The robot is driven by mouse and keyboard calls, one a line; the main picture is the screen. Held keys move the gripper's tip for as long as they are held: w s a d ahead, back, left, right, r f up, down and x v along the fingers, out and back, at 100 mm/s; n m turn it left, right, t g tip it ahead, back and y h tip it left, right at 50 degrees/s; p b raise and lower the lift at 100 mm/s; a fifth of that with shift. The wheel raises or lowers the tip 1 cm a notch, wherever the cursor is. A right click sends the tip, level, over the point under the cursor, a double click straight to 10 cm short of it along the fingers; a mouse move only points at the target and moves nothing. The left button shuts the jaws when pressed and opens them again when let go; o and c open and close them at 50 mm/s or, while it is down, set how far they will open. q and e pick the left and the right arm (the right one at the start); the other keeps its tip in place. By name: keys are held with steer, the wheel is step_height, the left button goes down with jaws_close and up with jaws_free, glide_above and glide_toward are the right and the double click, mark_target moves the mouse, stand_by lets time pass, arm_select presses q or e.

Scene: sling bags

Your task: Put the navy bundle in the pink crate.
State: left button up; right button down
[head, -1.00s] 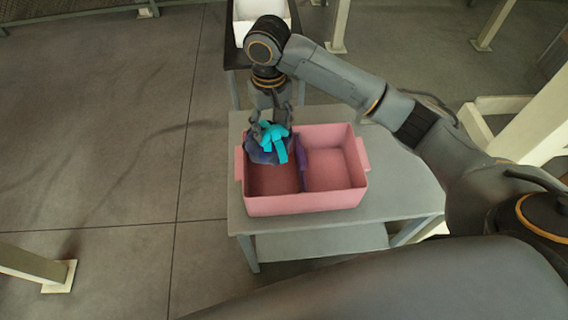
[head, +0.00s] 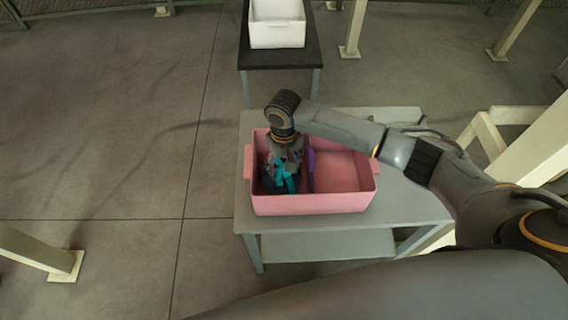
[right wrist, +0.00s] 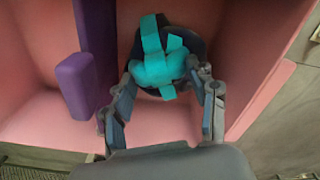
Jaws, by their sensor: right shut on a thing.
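The pink crate (head: 310,203) stands on the grey table and has a purple divider (head: 310,170) between its left and right compartments. My right gripper (head: 284,172) reaches down into the left compartment. It is shut on the navy bundle (head: 267,184), a dark blue bag with turquoise straps, which is low inside that compartment. In the right wrist view the bundle (right wrist: 197,43) sits between the two fingers (right wrist: 165,95), with the turquoise straps on top. I cannot tell whether the bundle touches the crate floor. My left gripper is not in view.
The right compartment (head: 342,172) looks empty. The grey table (head: 410,205) has free room to the right of the crate. A white bin (head: 277,32) stands on a dark table (head: 279,57) behind. Pale posts stand around the floor.

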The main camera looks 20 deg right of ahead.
steer(key=shift+c, duration=2.1)
jaws_free()
step_height(320, 180, up, 12)
